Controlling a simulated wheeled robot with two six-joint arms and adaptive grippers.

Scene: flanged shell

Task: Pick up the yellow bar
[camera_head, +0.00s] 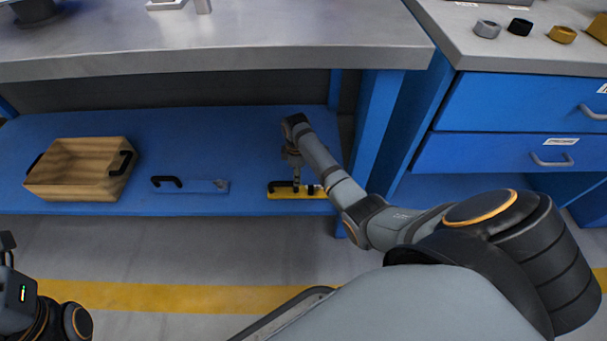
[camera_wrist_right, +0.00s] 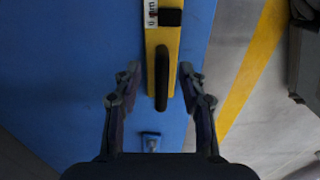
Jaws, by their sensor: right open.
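The yellow bar (camera_head: 300,194) lies on the blue lower shelf of the bench, near its front edge, and has a dark handle on top. In the right wrist view the yellow bar (camera_wrist_right: 160,45) runs from the top edge to the middle, with its black handle (camera_wrist_right: 162,80) between the fingertips. My right gripper (camera_wrist_right: 157,78) is open, one finger on each side of the bar, with gaps showing. In the head view my right gripper (camera_head: 296,180) is above the bar and partly hides it. My left arm shows at the lower left; its fingers are not clear.
A blue bar (camera_head: 205,187) with a black handle lies left of the yellow bar on the shelf. A wooden crate (camera_head: 80,170) stands farther left. The bench top (camera_head: 220,45) overhangs the shelf, and a blue post (camera_head: 375,125) stands on the right.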

